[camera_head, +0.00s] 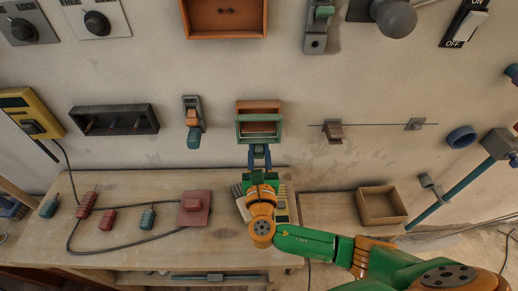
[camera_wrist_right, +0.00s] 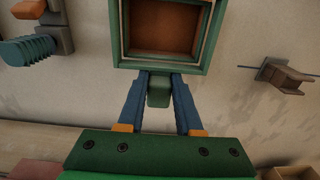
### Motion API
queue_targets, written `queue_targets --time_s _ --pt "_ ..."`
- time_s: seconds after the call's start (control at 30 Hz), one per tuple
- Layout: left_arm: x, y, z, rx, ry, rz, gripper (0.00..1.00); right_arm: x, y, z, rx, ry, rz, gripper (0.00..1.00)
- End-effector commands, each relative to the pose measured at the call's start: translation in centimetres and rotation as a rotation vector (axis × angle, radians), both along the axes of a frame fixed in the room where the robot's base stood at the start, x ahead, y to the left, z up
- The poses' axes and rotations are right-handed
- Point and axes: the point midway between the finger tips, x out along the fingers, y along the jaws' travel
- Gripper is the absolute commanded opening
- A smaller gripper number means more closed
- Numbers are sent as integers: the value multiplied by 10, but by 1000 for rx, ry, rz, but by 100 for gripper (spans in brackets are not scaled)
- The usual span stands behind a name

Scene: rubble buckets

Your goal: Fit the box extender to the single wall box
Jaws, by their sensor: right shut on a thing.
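The single wall box (camera_head: 260,106) is a small terracotta-orange box on the wall at the middle of the head view. The box extender is a green rectangular frame (camera_head: 240,131) in front of it, overlapping its lower part in this view. In the right wrist view, the box's orange inside (camera_wrist_right: 165,28) shows through the green frame (camera_wrist_right: 158,65). I cannot tell whether the frame touches or seats on the box. My right gripper (camera_head: 259,153) is below, its blue fingers (camera_wrist_right: 160,82) shut on the extender's green lower tab. My left gripper is out of view.
A wider orange box (camera_head: 224,22) is above and a long dark box (camera_head: 114,119) is left. A grey-and-teal fitting (camera_head: 193,120) and a bracket on a thin rod (camera_head: 334,132) flank the box. A wooden bench (camera_head: 145,190) with several plugs stands below. The wall immediately around the box is clear.

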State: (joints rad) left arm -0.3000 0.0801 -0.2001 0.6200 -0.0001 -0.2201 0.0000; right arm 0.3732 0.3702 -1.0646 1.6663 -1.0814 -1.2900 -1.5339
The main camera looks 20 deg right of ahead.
Motion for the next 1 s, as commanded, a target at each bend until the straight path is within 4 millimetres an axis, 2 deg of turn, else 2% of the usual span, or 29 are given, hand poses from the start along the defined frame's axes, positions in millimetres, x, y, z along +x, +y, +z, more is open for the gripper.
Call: queue_targets --time_s 0.37,1.0 --pt "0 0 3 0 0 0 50 1 0 0 -1 -1 0 0" --pt "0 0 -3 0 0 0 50 23 -7 0 -1 -2 0 0"
